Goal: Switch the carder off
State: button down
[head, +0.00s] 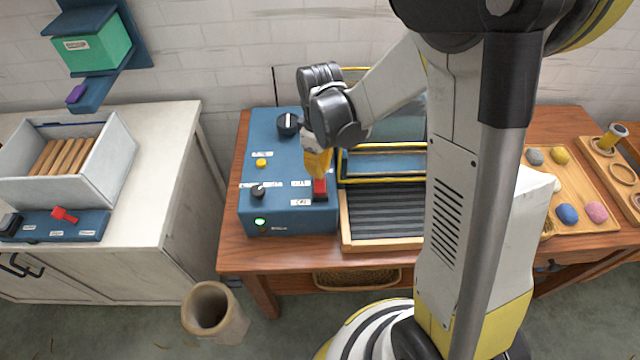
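The carder is a blue control box (284,222) on the wooden table, joined to a ribbed dark bed (385,212) with yellow rails. A red rocker switch (320,188) sits on the box's right side, between two small white labels. A green lamp (260,222) glows on its front face. Black knobs (289,124) and a yellow button (261,162) are also on the box. My gripper (318,174) points down with its yellow fingers just above or touching the red switch; contact is hard to tell. Its fingertips look close together, but whether they are fully shut is unclear.
At left, a white cabinet (150,150) bears a grey bin (45,183) of wooden rods and a blue panel with a red lever (64,215). At right, a tray holds coloured wool balls (567,214). A round bin (213,312) stands on the floor. My arm hides the table's middle.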

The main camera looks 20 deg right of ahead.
jog(key=shift+f+b, duration=1.1)
jog(key=shift+f, duration=0.2)
dwell(0.4)
jog(key=shift+r, duration=0.15)
jog(key=shift+r+p, duration=2.5)
jog(key=shift+r, duration=0.9)
jog(key=shift+s+r+b, duration=0.2)
jog(key=shift+r+b, duration=0.1)
jog(key=shift+r, duration=0.15)
jog(key=s+r+m+t+b, duration=0.7)
jog(key=s+m, duration=0.1)
jog(key=s, duration=0.4)
jog(key=shift+s, duration=0.2)
